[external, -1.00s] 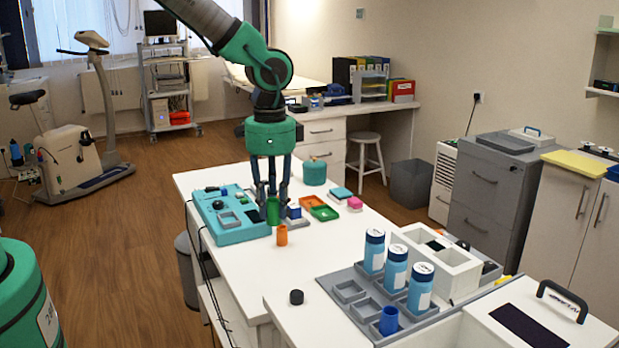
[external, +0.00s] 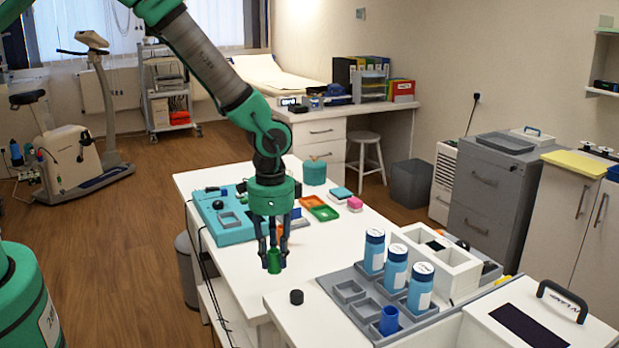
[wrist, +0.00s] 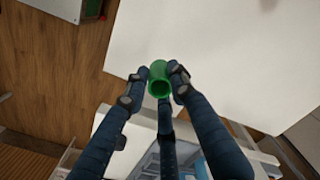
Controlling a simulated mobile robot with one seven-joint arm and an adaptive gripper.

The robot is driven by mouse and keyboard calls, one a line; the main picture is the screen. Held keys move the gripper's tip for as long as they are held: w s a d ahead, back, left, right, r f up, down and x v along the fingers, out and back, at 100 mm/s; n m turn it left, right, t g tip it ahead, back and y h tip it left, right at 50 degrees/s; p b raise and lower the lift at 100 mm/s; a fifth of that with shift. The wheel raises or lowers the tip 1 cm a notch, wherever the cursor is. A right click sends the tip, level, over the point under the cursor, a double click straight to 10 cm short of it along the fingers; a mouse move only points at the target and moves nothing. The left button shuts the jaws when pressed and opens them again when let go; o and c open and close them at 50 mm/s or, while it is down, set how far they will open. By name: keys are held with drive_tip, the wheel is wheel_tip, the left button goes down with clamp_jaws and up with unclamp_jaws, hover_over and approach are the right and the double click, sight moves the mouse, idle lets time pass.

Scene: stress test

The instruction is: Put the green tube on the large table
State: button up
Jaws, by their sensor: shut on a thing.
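My gripper (external: 274,262) is shut on the green tube (external: 274,261). It holds the tube over the front part of the large white table (external: 232,285), near the table's front edge. In the wrist view the green tube (wrist: 159,80) sits between the dark blue fingers of my gripper (wrist: 158,82), with its open end facing the camera. The white table top (wrist: 245,60) lies beyond it. How high the tube is above the table is hard to tell.
A teal box (external: 225,225) with parts lies at the table's left. Green and orange trays (external: 318,208) are behind my gripper. A black cap (external: 296,297) and a grey rack (external: 362,305) with blue bottles are on the nearer surface.

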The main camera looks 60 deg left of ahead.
drive_tip(key=shift+w, duration=0.1)
idle(0.4)
drive_tip(key=w, duration=0.5)
drive_tip(key=w+d+f+b, duration=0.1)
drive_tip(key=w, duration=0.3)
drive_tip(key=w+b, duration=0.1)
drive_tip(key=w, duration=0.4)
drive_tip(key=shift+w+d+f, duration=0.25)
drive_tip(key=shift+w+d, duration=0.05)
drive_tip(key=shift+d, duration=0.05)
drive_tip(key=shift+w, duration=0.55)
drive_tip(key=shift+f+b, duration=0.8)
drive_tip(key=shift+f, duration=0.95)
drive_tip(key=shift+f, duration=0.15)
drive_tip(key=o, duration=0.9)
